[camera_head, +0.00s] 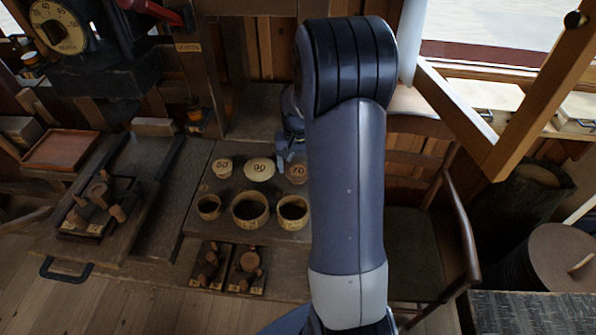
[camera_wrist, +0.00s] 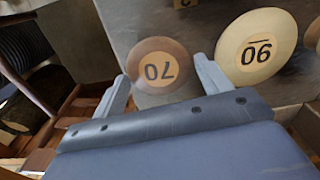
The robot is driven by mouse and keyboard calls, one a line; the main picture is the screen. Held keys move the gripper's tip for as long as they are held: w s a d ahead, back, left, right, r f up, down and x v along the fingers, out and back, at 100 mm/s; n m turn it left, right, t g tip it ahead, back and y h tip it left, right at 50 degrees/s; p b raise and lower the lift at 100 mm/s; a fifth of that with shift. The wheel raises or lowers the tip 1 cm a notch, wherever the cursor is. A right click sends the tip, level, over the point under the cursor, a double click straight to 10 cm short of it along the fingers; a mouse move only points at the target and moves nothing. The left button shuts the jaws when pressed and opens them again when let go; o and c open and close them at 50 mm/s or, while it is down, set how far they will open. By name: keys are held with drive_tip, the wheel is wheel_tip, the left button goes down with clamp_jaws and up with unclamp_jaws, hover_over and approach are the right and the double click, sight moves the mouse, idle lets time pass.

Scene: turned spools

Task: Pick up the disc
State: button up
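Three round discs lie in a row on the dark bench. The right finger is close to the pale 90 disc (camera_wrist: 252,72). Nothing is held.
Three round open containers (camera_head: 250,222) stand in front of the discs. Small wooden trays with turned pieces (camera_head: 250,262) sit nearer the front edge. A dark board (camera_head: 140,190) with more turned pieces is at left. A wooden chair (camera_head: 420,240) stands at right.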

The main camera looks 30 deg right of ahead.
drive_tip(key=c, duration=0.5)
drive_tip(key=shift+c, duration=0.2)
